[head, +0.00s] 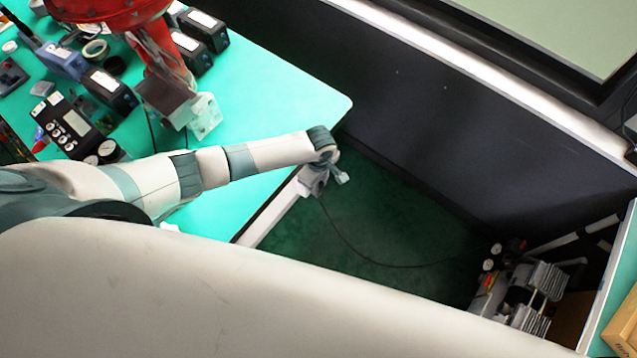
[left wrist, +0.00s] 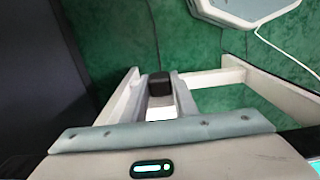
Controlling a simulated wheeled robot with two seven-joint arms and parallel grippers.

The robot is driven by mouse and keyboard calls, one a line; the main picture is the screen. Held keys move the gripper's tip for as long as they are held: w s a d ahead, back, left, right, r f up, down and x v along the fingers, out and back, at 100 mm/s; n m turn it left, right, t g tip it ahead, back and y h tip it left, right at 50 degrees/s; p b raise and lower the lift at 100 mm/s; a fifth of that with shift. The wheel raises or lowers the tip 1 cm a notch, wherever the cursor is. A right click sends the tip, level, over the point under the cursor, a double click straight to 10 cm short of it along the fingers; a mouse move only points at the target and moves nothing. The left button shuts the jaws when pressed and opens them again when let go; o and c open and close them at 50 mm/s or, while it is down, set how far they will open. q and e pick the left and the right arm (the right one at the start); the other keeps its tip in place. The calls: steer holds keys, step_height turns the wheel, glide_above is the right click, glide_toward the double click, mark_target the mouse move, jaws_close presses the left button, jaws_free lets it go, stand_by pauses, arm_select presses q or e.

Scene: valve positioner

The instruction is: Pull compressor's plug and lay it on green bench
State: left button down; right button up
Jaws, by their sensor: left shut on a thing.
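My left gripper (head: 314,187) is at the end of the left arm, low beside the right edge of the green bench (head: 270,100). It is shut on the plug, which shows as a dark block (left wrist: 159,85) between the two fingers in the left wrist view. A dark cable (head: 345,243) hangs from the gripper and runs over the floor to the compressor (head: 520,290) at the lower right. The picture is too small to tell whether the plug touches a socket. My right gripper is not in view.
Black boxes (head: 110,92), a meter (head: 72,125) and a red valve actuator (head: 115,15) crowd the bench's left part. Its right part is clear. A dark wall (head: 430,120) stands behind. A wooden box (head: 624,325) is at the far right.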

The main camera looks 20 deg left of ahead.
arm_select(q)
steer(key=shift+s+d+p, duration=0.2)
steer(key=shift+d+p, duration=0.05)
steer(key=shift+d, duration=0.25)
steer(key=shift+s+d+p, duration=0.15)
steer(key=shift+d+p, duration=0.05)
steer(key=shift+d, duration=0.3)
stand_by(0.9)
steer(key=shift+s+d+p, duration=0.35)
steer(key=shift+d+p, duration=0.05)
steer(key=shift+d, duration=0.5)
steer(key=shift+s+d+p, duration=0.3)
steer(key=shift+d+p, duration=0.1)
steer(key=shift+d, duration=0.5)
steer(key=shift+w+r, duration=0.1)
steer(key=shift+r, duration=0.05)
